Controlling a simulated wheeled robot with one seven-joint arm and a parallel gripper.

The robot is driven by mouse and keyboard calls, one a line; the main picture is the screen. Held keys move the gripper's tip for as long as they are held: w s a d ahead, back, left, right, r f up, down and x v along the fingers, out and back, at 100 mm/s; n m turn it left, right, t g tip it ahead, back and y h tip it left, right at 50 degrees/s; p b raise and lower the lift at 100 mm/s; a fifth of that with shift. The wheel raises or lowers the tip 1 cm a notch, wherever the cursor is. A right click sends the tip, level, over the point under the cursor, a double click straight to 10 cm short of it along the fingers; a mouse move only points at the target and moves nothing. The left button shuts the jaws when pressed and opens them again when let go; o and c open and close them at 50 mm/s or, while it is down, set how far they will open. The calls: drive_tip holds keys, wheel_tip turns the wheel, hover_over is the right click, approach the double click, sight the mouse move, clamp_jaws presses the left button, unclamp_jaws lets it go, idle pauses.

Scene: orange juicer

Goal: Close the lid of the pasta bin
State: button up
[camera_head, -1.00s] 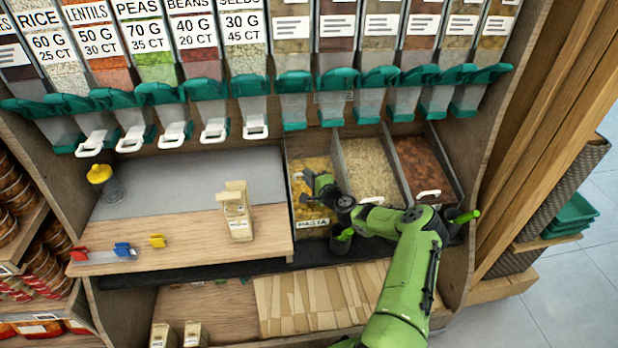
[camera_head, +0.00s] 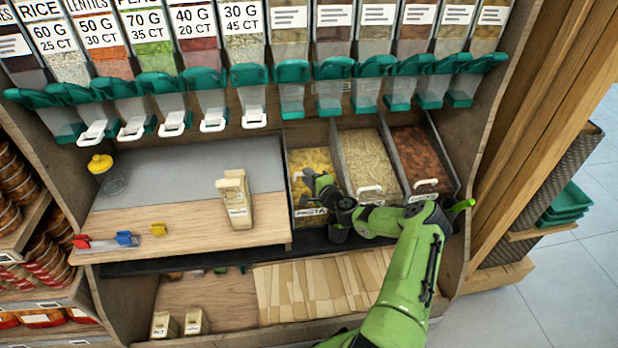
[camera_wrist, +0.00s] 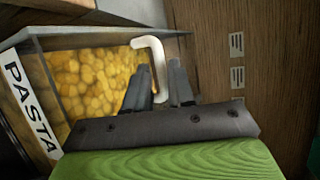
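The pasta bin (camera_head: 312,162) is the left one of three open-fronted bins, filled with yellow pasta. Its PASTA label shows on the front in the wrist view (camera_wrist: 32,108). A white bent lid handle (camera_wrist: 150,50) stands over the right part of the bin, and its lower end lies between my fingers. My gripper (camera_wrist: 160,80) is closed closely about this handle; the contact itself is partly hidden. In the head view, my gripper (camera_head: 316,184) is over the front of the pasta bin. The clear lid is hard to make out, so its exact angle cannot be told.
A bin of pale grain (camera_head: 367,155) and a bin of reddish food (camera_head: 420,150) stand to the right. Green dispensers (camera_head: 290,72) hang above. A paper bag (camera_head: 236,200) and a yellow-capped jar (camera_head: 101,164) stand on the counter to the left.

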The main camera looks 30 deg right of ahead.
drive_tip(key=shift+o, duration=1)
drive_tip(key=r, duration=0.2)
drive_tip(key=r+p, duration=0.2)
drive_tip(key=r, duration=0.1)
drive_tip(key=shift+w+d+r, duration=0.15)
drive_tip(key=shift+w+r, duration=0.15)
drive_tip(key=shift+r, duration=0.05)
drive_tip(key=o, duration=0.7)
drive_tip(key=shift+w+r+p, duration=0.15)
drive_tip(key=shift+r+p, duration=0.2)
drive_tip(key=shift+r, duration=0.6)
drive_tip(key=r, duration=0.1)
drive_tip(key=s+r, duration=0.1)
drive_tip(key=r, duration=0.1)
drive_tip(key=shift+a, duration=0.2)
drive_tip(key=c, duration=0.9)
drive_tip(key=shift+f, duration=0.25)
